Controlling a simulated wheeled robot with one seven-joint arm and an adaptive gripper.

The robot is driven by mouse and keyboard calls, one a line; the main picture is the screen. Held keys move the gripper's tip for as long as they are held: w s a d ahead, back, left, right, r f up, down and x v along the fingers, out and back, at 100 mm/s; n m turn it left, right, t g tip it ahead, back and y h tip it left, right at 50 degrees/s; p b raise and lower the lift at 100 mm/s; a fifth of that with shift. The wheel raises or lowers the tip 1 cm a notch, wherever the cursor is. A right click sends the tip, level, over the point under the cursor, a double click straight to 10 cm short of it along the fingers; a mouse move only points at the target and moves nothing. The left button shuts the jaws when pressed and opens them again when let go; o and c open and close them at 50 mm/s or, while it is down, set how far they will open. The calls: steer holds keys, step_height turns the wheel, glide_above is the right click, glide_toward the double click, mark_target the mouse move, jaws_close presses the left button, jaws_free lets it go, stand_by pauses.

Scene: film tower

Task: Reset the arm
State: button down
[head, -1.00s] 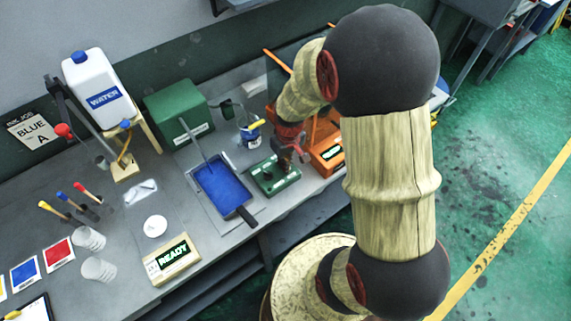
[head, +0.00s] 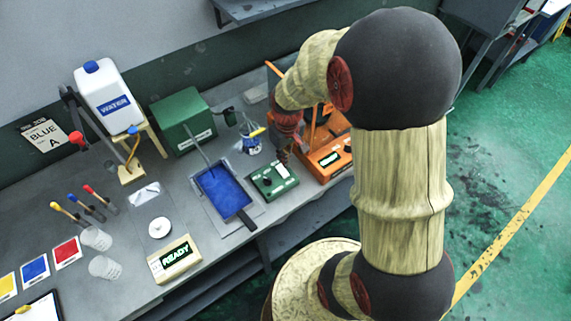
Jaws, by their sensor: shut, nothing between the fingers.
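My arm rises at the right side of the head view and bends over the back of the grey bench (head: 150,215). My gripper (head: 283,156) points down near the right end of the bench, just above or beside the green control box (head: 273,180). It is shut and holds nothing. The fingertips are small and dark here, and I cannot tell whether they touch the box. The orange machine (head: 328,157) stands right of the gripper, partly hidden behind my arm.
A blue tray (head: 222,192), a green box (head: 184,122), a blue-labelled can (head: 250,140) and a white water jug (head: 108,95) stand on the bench. A READY sign (head: 175,258), cups and colour cards are at the left. Green floor is open at the right.

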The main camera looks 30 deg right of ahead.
steer(key=r, duration=0.5)
steer(key=shift+s+r+p, duration=0.3)
steer(key=shift+s+r, duration=0.05)
steer(key=s+a+r+t+b, duration=0.5)
steer(key=s+a+r, duration=0.6)
steer(key=s+r, duration=0.2)
steer(key=shift+s+a+r, duration=0.2)
steer(key=shift+s+r, duration=0.1)
steer(key=shift+r, duration=0.65)
